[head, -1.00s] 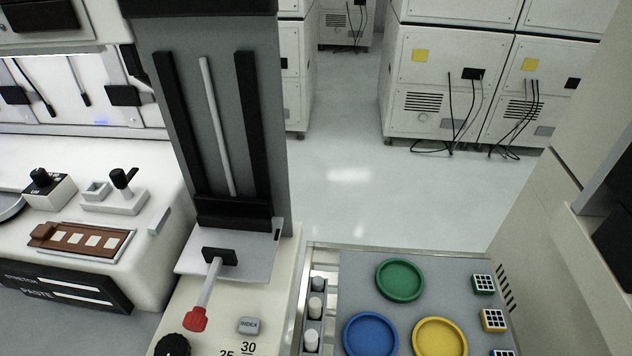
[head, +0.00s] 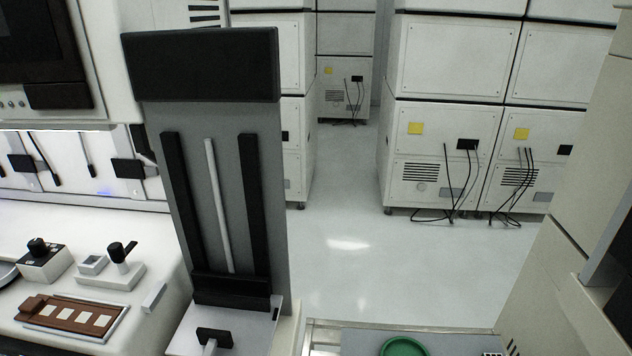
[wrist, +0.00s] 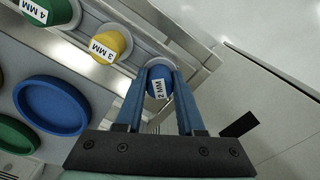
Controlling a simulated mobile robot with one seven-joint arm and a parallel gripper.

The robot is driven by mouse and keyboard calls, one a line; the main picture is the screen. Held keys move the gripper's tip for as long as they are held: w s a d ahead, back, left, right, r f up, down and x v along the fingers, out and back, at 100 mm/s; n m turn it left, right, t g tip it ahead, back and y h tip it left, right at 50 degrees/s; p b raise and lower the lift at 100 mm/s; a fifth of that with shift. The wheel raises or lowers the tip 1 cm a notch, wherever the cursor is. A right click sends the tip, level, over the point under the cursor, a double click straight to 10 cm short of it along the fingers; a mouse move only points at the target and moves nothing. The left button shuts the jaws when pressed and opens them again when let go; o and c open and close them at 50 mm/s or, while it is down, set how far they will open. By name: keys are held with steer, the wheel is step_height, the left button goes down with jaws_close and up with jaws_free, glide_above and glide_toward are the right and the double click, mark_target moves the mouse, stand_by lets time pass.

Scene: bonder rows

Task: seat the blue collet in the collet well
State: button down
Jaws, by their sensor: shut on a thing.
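In the wrist view, my gripper (wrist: 160,74) is shut on the blue collet (wrist: 155,73), which has a white label reading 2 MM. The two blue fingers stand on either side of it. The collet is in line with the row of a yellow collet (wrist: 115,40) marked 3 MM and a green collet (wrist: 60,8) marked 4 MM. I cannot tell whether it still touches a holder beneath. The gripper is out of the head view. I cannot make out the collet well for certain in either view.
Beside the collets lie a blue dish (wrist: 52,104) and a green dish (wrist: 14,133); the head view also has a green dish (head: 404,347) at the bottom edge. A brown strip carrier (head: 72,314) lies on the left machine. Open floor (head: 370,270) lies beyond.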

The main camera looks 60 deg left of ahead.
steer(key=shift+f, duration=0.4)
steer(key=shift+c, duration=2.2)
jaws_free()
steer(key=shift+r, duration=0.1)
step_height(320, 180, up, 13)
steer(key=p, duration=0.1)
steer(key=shift+p, duration=0.3)
